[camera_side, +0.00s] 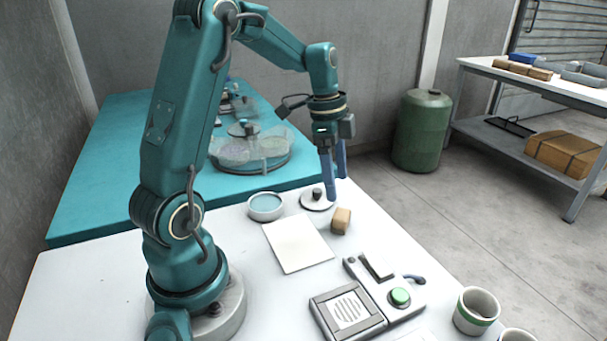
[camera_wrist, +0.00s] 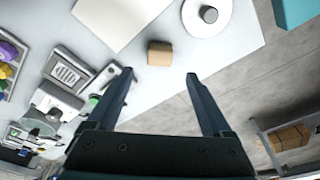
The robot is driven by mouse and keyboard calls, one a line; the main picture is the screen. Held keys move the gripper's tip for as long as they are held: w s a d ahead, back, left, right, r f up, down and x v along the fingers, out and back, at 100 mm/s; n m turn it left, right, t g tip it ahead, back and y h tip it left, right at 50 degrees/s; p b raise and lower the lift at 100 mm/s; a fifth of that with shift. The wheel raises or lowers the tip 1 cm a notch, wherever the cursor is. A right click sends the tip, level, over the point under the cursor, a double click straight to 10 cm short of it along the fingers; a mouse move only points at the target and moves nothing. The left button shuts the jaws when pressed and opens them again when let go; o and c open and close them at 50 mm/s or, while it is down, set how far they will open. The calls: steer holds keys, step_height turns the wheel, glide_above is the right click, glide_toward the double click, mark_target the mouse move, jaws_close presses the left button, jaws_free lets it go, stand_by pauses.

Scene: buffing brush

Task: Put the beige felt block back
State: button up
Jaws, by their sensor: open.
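The beige felt block (camera_side: 341,221) stands on the white table, near its right edge, between a white sheet and a round lid. It also shows in the wrist view (camera_wrist: 159,53), beyond the fingertips and between their lines. My gripper (camera_side: 338,188) is open and empty, above the table by the round lid and the block. Its two blue fingers are spread apart in the wrist view (camera_wrist: 160,76). Neither finger touches the block there. The white sheet (camera_side: 297,243) lies flat to the left of the block. The round lid with a dark knob (camera_side: 317,201) lies behind the block.
A dish of blue liquid (camera_side: 265,206) stands behind the sheet. A device with a green button (camera_side: 400,297) and a grille box (camera_side: 348,311) are at the front. A green-banded cup (camera_side: 476,311) stands front right. The table edge runs close to the block's right.

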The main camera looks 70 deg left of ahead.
steer(key=s+d+r+n+t+y, duration=0.1)
steer(key=s+d+r+n, duration=0.35)
steer(key=d+r, duration=0.3)
steer(key=s+d+f+n+t, duration=0.1)
steer(key=s+d+n+t, duration=0.2)
steer(key=s, duration=0.5)
steer(key=d+n, duration=0.1)
steer(key=d, duration=0.1)
steer(key=shift+s+d+f, duration=0.2)
steer(key=shift+s+d, duration=0.1)
steer(key=shift+d, duration=0.05)
